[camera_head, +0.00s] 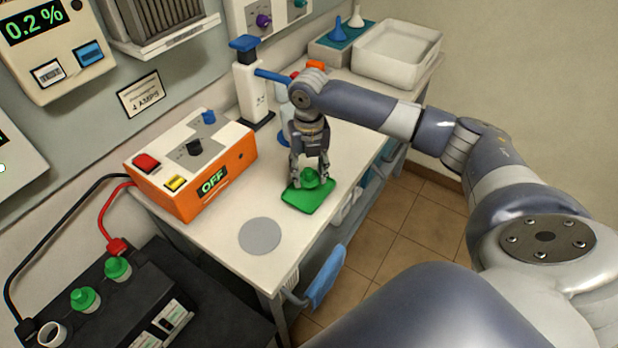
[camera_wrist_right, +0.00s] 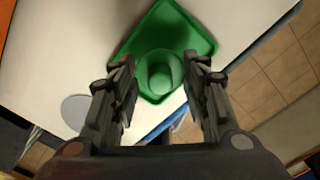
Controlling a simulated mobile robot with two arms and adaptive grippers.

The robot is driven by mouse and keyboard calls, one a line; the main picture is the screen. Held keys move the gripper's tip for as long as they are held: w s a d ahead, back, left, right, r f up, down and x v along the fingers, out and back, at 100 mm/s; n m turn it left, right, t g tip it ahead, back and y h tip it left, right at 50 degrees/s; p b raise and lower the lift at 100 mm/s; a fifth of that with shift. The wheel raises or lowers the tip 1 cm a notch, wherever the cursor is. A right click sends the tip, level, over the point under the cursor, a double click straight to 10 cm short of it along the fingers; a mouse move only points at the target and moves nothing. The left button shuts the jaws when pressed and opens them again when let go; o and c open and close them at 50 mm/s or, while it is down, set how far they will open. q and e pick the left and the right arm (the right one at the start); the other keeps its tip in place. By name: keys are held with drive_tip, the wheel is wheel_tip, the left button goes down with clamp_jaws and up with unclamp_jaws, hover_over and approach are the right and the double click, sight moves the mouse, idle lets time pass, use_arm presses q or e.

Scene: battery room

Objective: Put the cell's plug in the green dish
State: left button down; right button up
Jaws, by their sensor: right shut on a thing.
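My right gripper (camera_head: 311,170) points down over the green dish (camera_head: 302,201) on the white table and is shut on a green plug (camera_head: 311,179). In the right wrist view the plug (camera_wrist_right: 159,75) sits between the two fingers (camera_wrist_right: 162,88), with the square green dish (camera_wrist_right: 195,38) behind it. The plug is within the dish's outline; I cannot tell whether it touches the dish floor. The black battery (camera_head: 140,290) at the lower left has two green plugs (camera_head: 117,268) in place and one open cell (camera_head: 50,335) with a pale rim. My left gripper is out of view.
An orange charger (camera_head: 195,168) reading OFF stands left of the dish. A grey disc (camera_head: 260,236) lies in front of it. Behind my gripper stand a white column with a blue top (camera_head: 250,85) and a white tub (camera_head: 395,52). A blue cloth (camera_head: 327,277) hangs at the table's edge.

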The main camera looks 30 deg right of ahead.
sight(309, 181)
wheel_tip(309, 181, down, 3)
drive_tip(key=shift+r+p, duration=0.1)
drive_tip(key=shift+p, duration=0.45)
drive_tip(key=shift+f, duration=0.35)
drive_tip(key=shift+f, duration=0.15)
drive_tip(key=o, duration=0.8)
wheel_tip(309, 181, up, 12)
drive_tip(key=shift+r+b, duration=0.2)
drive_tip(key=shift+b, duration=1)
drive_tip(key=shift+f, duration=0.1)
